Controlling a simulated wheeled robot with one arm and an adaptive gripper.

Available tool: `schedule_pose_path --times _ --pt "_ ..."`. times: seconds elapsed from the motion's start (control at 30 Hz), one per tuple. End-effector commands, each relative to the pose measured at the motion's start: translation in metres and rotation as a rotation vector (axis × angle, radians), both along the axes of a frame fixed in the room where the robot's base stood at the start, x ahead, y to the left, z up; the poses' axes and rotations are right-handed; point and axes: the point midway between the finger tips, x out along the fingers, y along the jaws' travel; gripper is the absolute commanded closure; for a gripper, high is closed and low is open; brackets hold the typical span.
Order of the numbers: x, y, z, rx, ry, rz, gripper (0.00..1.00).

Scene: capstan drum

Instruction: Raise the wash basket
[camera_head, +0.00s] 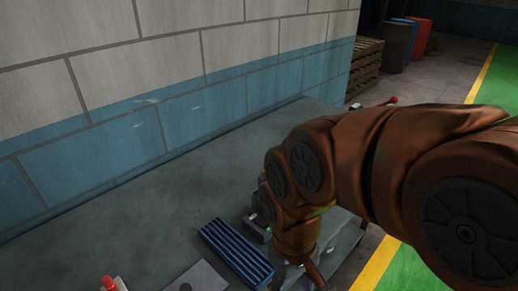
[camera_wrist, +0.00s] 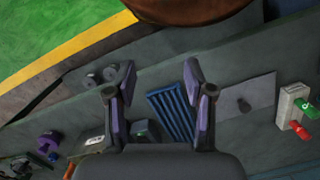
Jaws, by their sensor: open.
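I cannot make out a wash basket or a capstan drum for certain in either view. My gripper (camera_wrist: 159,72) is open and empty in the wrist view, its two dark purple-grey fingers spread above the grey bench. A blue ribbed block (camera_wrist: 172,114) lies on the bench beyond and partly between the fingers. It also shows in the head view (camera_head: 236,254), left of my arm. Two grey round parts (camera_wrist: 101,77) lie left of the left finger; I cannot tell what they belong to. In the head view my arm hides much of the bench's right end.
A grey plate with a dark spot (camera_wrist: 246,103) and a pale box with red and green knobs (camera_wrist: 294,106) lie on the right in the wrist view. A purple object (camera_wrist: 48,141) lies at left. The block wall (camera_head: 220,95) bounds the bench (camera_head: 130,220); its left part is bare.

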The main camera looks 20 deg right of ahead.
Motion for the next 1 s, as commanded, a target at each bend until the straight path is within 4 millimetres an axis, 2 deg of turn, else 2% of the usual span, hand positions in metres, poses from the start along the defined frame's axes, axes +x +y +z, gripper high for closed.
schedule_pose_path --times 0.03,0.17,0.3,0.53,0.73,0.9,1.0 --pt "0.014 0.002 0.011 0.005 -0.011 0.017 0.47" --pt "0.056 0.006 0.038 0.011 -0.042 0.053 0.47" --pt "0.107 0.009 0.065 0.022 -0.081 0.072 0.47" --pt "0.189 0.002 0.099 0.044 -0.133 0.031 0.47" --pt "0.256 -0.020 0.113 0.050 -0.163 -0.070 0.47" --pt "0.305 -0.051 0.111 0.036 -0.162 -0.192 0.47" --pt "0.327 -0.071 0.106 0.021 -0.161 -0.269 0.47"
